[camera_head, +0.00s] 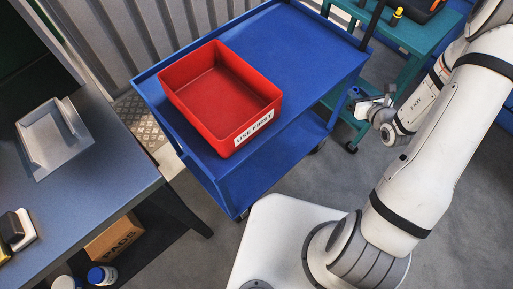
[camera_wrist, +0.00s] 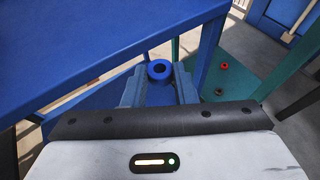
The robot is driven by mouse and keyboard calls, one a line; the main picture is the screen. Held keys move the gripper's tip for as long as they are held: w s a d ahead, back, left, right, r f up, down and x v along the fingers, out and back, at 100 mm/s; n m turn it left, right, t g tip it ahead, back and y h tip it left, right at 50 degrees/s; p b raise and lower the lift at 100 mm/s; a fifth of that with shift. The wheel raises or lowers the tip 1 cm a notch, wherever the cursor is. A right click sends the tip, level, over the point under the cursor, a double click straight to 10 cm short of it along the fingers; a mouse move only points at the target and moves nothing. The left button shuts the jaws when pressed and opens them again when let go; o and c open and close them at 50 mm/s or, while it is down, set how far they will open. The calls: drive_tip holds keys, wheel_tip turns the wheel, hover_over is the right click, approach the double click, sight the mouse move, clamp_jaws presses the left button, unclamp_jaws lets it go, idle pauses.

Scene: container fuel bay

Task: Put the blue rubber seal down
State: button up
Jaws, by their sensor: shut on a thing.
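The blue rubber seal (camera_wrist: 159,70) is a small blue ring with a dark hole. It sits between the two fingertips of my gripper (camera_wrist: 160,84) in the wrist view, and the fingers are shut on it. In the head view my gripper (camera_head: 366,102) is just off the right side of the blue cart (camera_head: 300,42), beside the teal bench (camera_head: 425,32). The seal is held in the air, apart from the cart's top. An empty red bin (camera_head: 211,82) marked "USE FIRST" stands on the cart's top.
The cart's right part of the top is bare. A dark table (camera_head: 105,180) with a grey metal tray (camera_head: 52,140) stands at left. Cart and bench legs stand close around my gripper.

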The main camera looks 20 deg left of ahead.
wheel_tip(320, 180, down, 14)
drive_tip(key=b, duration=1.7)
drive_tip(key=n+g+y+b, duration=0.6)
drive_tip(key=n+g+b, duration=0.25)
drive_tip(key=b, duration=0.55)
hover_over(274, 161)
drive_tip(key=shift+n, duration=0.25)
wheel_tip(274, 161, down, 34)
drive_tip(key=shift+w+a+r, duration=0.1)
drive_tip(key=shift+a, duration=0.05)
drive_tip(key=shift+f+b, duration=0.85)
drive_tip(key=shift+f, duration=1.2)
drive_tip(key=shift+r, duration=0.1)
